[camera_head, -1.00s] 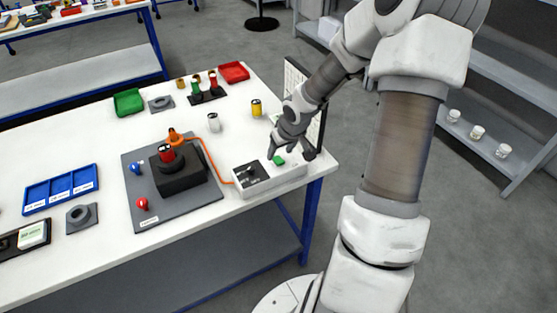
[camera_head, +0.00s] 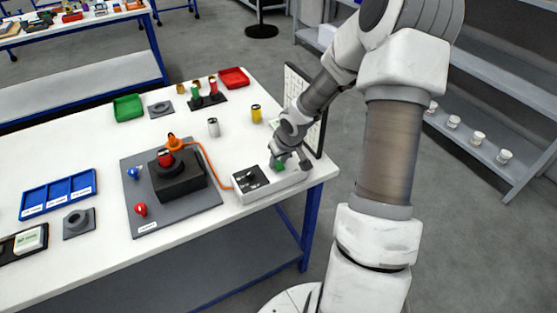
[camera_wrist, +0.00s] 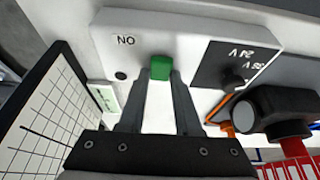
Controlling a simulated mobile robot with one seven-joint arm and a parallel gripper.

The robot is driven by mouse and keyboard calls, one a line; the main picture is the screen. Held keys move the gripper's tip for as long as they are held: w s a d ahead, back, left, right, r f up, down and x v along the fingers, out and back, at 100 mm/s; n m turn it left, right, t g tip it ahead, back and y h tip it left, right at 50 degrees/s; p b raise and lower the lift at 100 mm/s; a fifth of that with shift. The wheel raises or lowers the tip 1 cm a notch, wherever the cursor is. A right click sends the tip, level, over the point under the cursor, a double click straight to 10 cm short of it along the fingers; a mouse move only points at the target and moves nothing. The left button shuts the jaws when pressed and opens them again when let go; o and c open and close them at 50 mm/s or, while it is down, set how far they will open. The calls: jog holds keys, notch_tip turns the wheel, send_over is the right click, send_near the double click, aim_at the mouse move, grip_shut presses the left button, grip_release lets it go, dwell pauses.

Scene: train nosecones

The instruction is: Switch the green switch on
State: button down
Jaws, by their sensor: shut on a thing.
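The green switch (camera_head: 279,167) is on top of a white control box (camera_head: 268,195) at the table's front right corner. In the wrist view the green switch (camera_wrist: 160,67) shows between my fingertips, below the "ON" label, which appears upside down. My gripper (camera_wrist: 160,76) is shut on the switch, one finger at each side. In the head view my gripper (camera_head: 280,163) is low over the box, and the wrist partly hides it. I cannot tell which way the switch is set.
A black panel with a voltage knob (camera_wrist: 233,82) is on the same box. A gridded board (camera_head: 308,120) stands close behind my gripper. An orange cable (camera_head: 207,160) runs from the box to a grey plate (camera_head: 187,215) on the left. A yellow can (camera_head: 256,114) stands farther back.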

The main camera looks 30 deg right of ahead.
jog(key=b, duration=0.1)
jog(key=t+b, duration=0.1)
jog(key=b, duration=0.1)
jog(key=shift+s+f, duration=0.2)
jog(key=shift+f, duration=0.15)
jog(key=shift+s+t+b, duration=0.2)
jog(key=shift+t+b, duration=0.9)
jog(key=shift+b, duration=0.15)
jog(key=shift+r+t, duration=0.25)
jog(key=shift+t, duration=0.05)
jog(key=c, duration=0.6)
grip_release()
jog(key=shift+s+r, duration=0.1)
jog(key=shift+r, duration=0.1)
